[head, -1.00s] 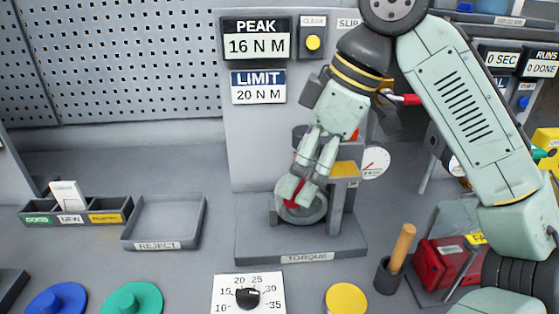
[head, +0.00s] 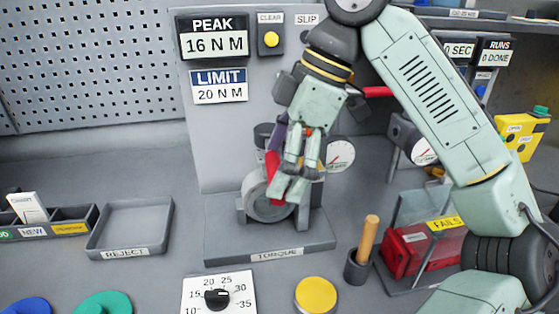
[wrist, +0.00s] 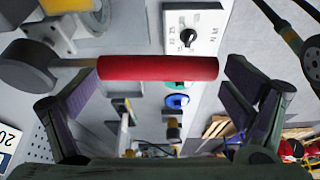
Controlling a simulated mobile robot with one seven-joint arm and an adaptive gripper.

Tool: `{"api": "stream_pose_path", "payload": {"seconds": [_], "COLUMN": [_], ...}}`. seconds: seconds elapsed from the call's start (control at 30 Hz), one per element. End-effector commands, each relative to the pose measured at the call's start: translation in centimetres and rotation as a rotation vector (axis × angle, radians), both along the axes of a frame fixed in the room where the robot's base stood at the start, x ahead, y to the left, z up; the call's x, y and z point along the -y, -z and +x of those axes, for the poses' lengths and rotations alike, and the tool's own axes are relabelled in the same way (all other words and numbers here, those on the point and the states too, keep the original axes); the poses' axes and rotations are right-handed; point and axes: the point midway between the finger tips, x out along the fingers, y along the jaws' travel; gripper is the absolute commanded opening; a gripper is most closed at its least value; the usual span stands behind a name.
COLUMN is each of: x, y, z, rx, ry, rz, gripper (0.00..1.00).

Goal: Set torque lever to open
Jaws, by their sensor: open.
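The torque lever has a red grip that shows beside my fingers in the head view (head: 272,168). In the wrist view the red grip (wrist: 158,68) lies crosswise between my fingers, with a grey rod running left to a dark round end. My gripper (head: 291,188) is open, pointing down in front of the torque stand (head: 275,255) and its grey wheel (head: 262,205). The wrist view shows my gripper (wrist: 160,82) with its purple-padded fingers apart, one toward each end of the lever. I cannot tell if either finger touches it. My fingers hide part of the lever.
A dial gauge (head: 340,153) is right of the stand. A cup with a wooden-handled tool (head: 366,245) and a red box (head: 415,250) stand further right. A reject tray (head: 130,228) is left. A knob panel (head: 218,297) and yellow disc (head: 316,295) are in front.

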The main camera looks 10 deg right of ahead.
Motion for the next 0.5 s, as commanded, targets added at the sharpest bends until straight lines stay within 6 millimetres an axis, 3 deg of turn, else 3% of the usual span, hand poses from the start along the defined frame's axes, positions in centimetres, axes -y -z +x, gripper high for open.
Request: {"api": "stream_pose_path", "payload": {"seconds": [0.37,0.5], "x": [0.0,0.4], "y": [-0.1,-1.0], "z": [0.1,0.1], "rx": [0.001,0.002], "ry": [0.005,0.009], "rz": [0.001,0.0], "gripper": [1.0,1.0]}}
